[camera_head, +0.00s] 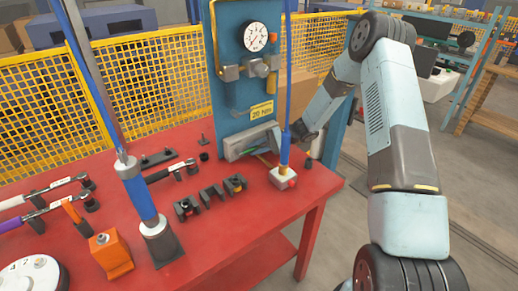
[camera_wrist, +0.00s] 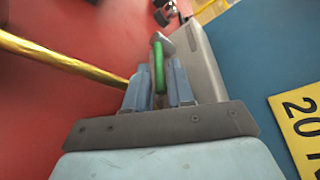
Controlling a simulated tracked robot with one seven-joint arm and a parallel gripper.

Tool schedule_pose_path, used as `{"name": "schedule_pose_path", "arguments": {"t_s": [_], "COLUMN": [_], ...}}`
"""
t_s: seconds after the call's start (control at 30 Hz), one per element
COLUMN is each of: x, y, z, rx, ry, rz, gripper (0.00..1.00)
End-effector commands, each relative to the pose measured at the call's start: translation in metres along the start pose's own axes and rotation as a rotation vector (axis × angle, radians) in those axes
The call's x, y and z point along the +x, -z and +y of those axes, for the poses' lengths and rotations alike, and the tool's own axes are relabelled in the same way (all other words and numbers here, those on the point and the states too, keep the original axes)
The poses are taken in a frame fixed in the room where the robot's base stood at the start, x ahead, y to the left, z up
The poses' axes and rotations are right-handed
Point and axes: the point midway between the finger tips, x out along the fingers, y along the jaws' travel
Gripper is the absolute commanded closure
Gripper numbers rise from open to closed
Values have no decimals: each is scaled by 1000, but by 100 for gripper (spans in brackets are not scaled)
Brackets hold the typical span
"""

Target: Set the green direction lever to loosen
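The green direction lever (camera_wrist: 158,62) sits on a grey tool body (camera_wrist: 198,62) in the wrist view. In the head view the grey tool body (camera_head: 250,141) is at the foot of the blue panel, and only a thin bit of green shows near it. My gripper (camera_wrist: 160,80) has its two blue fingers on either side of the lever, with a narrow gap showing around it. The fingers look open and not pressed on the lever. In the head view my gripper is at the panel's right side, partly hidden by a blue pole.
The blue panel (camera_head: 236,92) carries a gauge (camera_head: 256,37) and a yellow 20 Nm label (camera_head: 262,110). A blue pole (camera_head: 285,90) rises close to my gripper. The red table (camera_head: 225,222) holds several tools, and a blue post (camera_head: 140,198) stands at left.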

Motion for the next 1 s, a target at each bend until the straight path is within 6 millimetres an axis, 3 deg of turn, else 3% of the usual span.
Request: {"name": "schedule_pose_path", "arguments": {"t_s": [0.33,0.57,0.97,1.0], "x": [3,3,2,-12], "y": [0,0,0,-1], "z": [0,0,0,5], "rx": [0,1,1,1], "ry": [0,0,0,1], "rz": [0,0,0,3], "gripper": [78,100,100,100]}}
